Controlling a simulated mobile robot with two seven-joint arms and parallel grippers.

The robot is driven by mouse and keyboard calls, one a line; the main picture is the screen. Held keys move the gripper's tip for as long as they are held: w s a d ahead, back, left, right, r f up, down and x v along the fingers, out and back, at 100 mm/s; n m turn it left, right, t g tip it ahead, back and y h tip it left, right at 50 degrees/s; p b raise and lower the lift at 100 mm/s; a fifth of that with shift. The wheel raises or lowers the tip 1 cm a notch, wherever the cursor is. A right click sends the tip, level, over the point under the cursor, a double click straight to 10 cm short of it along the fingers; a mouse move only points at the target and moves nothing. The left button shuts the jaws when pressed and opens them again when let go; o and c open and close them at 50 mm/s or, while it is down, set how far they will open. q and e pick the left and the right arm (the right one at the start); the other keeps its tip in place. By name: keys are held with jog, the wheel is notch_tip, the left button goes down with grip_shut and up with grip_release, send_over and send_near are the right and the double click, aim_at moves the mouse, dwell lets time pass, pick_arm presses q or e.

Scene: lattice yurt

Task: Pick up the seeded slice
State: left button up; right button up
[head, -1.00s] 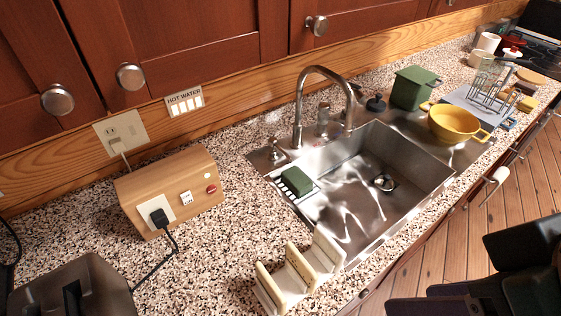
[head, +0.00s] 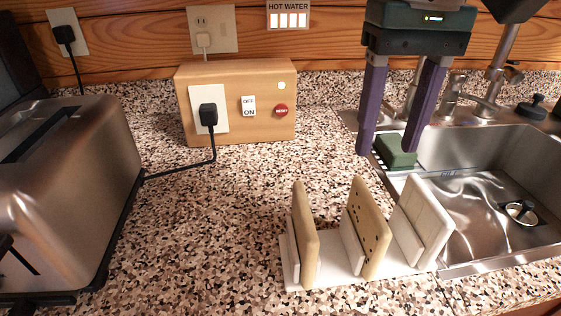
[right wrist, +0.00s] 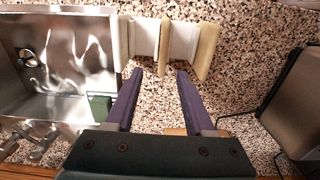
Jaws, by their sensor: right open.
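The seeded slice (head: 368,228), tan with dark specks, stands upright in the middle of a white rack (head: 328,272) on the counter. A plain tan slice (head: 304,236) stands to its left and a pale slice (head: 426,218) to its right. My right gripper (head: 388,150) is open and empty, with its purple fingers pointing down, above and behind the rack. In the right wrist view, the seeded slice (right wrist: 165,46) lies just beyond the fingertips, about in line with the gap between them (right wrist: 160,73). My left gripper is not in view.
A toaster (head: 75,185) stands at the left and a wooden switch box (head: 245,95) at the back. Speckled counter is free left of the rack.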

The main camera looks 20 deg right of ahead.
aim_at(372, 201)
notch_tip(372, 201, down, 4)
jog(key=shift+r, duration=0.2)
jog(key=f, duration=0.3)
jog(key=s+f, duration=0.1)
jog(key=shift+a+f, duration=0.2)
jog(key=shift+a, duration=0.2)
jog(key=shift+f, duration=0.55)
grip_shut()
dwell(0.4)
